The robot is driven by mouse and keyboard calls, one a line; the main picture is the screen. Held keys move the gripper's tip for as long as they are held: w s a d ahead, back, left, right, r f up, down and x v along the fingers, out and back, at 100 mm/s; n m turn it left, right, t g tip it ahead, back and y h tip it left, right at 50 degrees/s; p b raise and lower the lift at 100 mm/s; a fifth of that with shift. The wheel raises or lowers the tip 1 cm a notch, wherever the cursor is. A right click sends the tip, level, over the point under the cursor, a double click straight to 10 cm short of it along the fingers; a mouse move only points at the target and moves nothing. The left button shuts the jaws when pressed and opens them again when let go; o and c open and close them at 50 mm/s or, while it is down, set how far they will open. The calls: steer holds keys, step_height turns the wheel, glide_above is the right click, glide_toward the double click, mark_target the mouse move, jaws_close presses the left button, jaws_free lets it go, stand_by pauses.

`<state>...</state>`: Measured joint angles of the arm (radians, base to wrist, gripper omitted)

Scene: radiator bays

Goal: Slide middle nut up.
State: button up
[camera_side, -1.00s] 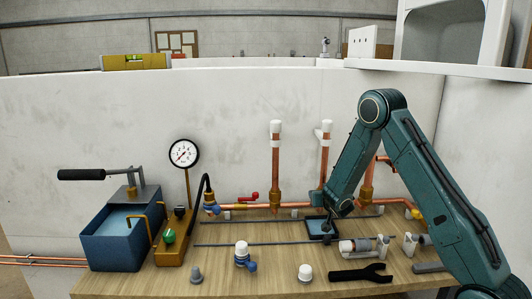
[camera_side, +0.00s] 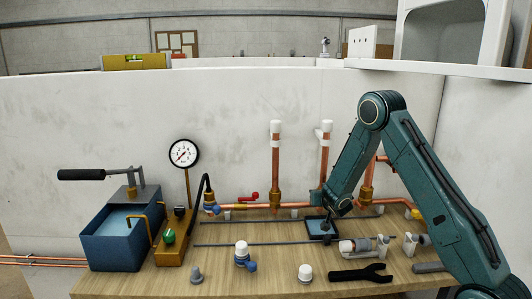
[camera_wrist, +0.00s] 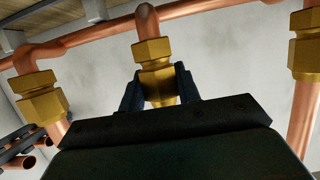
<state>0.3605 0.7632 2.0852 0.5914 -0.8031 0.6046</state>
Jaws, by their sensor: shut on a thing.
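The middle nut (camera_wrist: 155,58) is a brass hex fitting on a copper pipe in the wrist view, with a second brass part below it between my fingers. My gripper (camera_wrist: 160,84) has a dark finger on either side of this brass fitting and is shut on it. In the side view my gripper (camera_side: 318,198) is at the middle upright pipe (camera_side: 325,165) and hides the nut there. The left nut (camera_side: 275,198) and the right nut (camera_side: 366,193) sit on the neighbouring pipes; they also show in the wrist view, left (camera_wrist: 40,97) and right (camera_wrist: 305,50).
A wrench (camera_side: 355,275), a white cap (camera_side: 305,272) and a blue-handled valve (camera_side: 243,255) lie in front. A blue pump tank (camera_side: 120,240) and a gauge (camera_side: 184,153) stand at left.

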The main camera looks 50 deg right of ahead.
mark_target(324, 173)
steer(key=shift+r, duration=4)
steer(key=o, duration=0.9)
steer(key=shift+v, duration=3.5)
steer(key=shift+f, duration=0.1)
steer(key=shift+s+a, duration=0.1)
